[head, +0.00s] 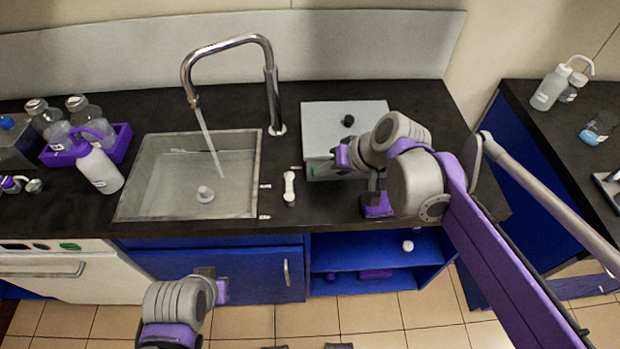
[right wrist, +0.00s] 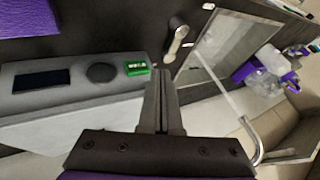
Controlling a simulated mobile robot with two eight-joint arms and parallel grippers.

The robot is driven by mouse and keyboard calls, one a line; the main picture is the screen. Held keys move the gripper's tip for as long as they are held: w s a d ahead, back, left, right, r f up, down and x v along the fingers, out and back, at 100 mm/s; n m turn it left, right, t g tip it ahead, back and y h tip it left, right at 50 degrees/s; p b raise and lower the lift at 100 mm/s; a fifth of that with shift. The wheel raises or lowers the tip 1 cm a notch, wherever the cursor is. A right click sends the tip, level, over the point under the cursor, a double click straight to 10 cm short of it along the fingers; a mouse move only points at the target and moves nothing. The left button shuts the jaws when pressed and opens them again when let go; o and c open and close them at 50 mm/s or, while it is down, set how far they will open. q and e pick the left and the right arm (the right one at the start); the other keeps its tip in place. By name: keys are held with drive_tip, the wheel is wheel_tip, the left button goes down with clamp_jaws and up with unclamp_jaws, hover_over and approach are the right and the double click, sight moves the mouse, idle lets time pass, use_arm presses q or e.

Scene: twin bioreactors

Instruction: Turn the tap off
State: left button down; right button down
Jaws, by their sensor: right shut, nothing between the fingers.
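The tap (head: 271,95) is a tall chrome spout bent over the sink (head: 150,205). A stream of water (head: 209,143) runs from it into the basin. A pale tap lever (head: 289,186) stands on the counter just right of the sink; it also shows in the right wrist view (right wrist: 176,41). My right gripper (head: 312,167) is shut and empty, right of the lever and apart from it. In the right wrist view its closed fingers (right wrist: 160,75) point toward the lever side. My left gripper (head: 222,291) is low in front of the cabinets, its fingers hidden.
A grey box device (head: 325,120) with a black knob stands behind my right gripper, close to it. A purple rack (head: 120,145) with bottles and a wash bottle (head: 97,168) stand left of the sink.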

sight(290, 190)
drive_tip(key=b+x, duration=0.1)
drive_tip(key=x, duration=0.9)
